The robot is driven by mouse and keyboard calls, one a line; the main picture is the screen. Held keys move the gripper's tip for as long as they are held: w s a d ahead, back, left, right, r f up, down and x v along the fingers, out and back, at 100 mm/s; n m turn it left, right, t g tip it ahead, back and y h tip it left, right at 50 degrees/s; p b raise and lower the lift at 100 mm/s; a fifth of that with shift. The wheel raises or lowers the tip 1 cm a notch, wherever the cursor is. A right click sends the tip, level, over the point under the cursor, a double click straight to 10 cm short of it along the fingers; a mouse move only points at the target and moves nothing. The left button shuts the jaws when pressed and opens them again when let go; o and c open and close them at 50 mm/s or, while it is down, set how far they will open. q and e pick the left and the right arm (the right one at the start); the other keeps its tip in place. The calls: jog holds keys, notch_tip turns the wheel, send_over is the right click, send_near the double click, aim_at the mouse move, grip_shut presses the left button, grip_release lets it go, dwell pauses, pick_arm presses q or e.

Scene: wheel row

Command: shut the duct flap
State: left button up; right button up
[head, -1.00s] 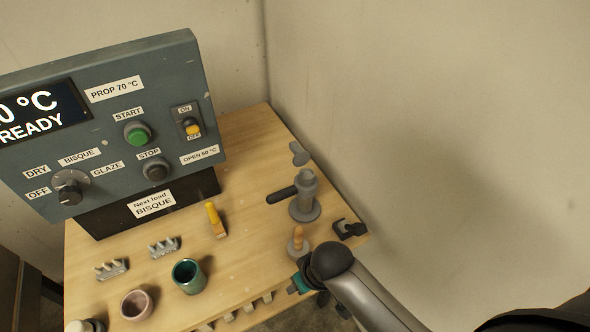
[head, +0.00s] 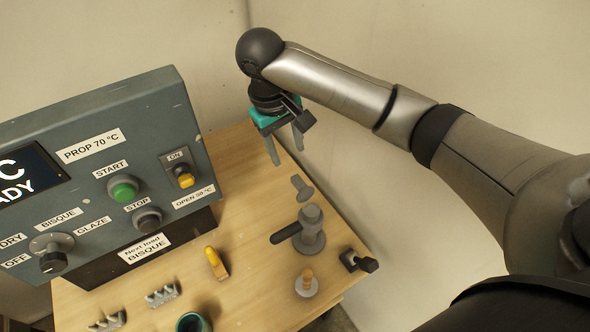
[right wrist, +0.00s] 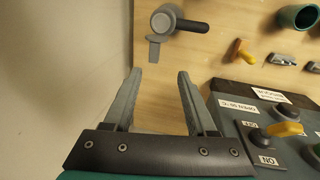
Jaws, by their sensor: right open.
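The duct looks to be the upright grey pipe stub (head: 312,236) on a round base, near the right edge of the wooden table. A black handle (head: 286,233) sticks out to its left. A small grey flat tab (head: 302,188), perhaps part of the flap, stands out behind it; whether the flap is open is unclear. My right gripper (head: 287,157) is open and empty, above and behind the tab, fingers pointing down. In the right wrist view, the pipe (right wrist: 163,20) and tab (right wrist: 154,47) lie beyond the open fingertips (right wrist: 159,72), apart from them. My left gripper is out of view.
A control panel (head: 95,160) stands left of my right gripper. On the table (head: 255,275) are a yellow-handled brush (head: 215,262), a wooden-knobbed piece (head: 306,284), a black clamp-like piece (head: 358,261) and a teal cup (head: 192,322). Walls close in behind and right.

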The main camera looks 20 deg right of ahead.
send_near(301, 185)
jog(key=f, duration=0.3)
jog(key=d+f, duration=0.1)
jog(key=f, duration=0.4)
jog(key=shift+w+d+f, duration=0.15)
jog(key=shift+d+f, duration=0.1)
jog(key=shift+f, duration=0.1)
grip_shut()
dwell(0.3)
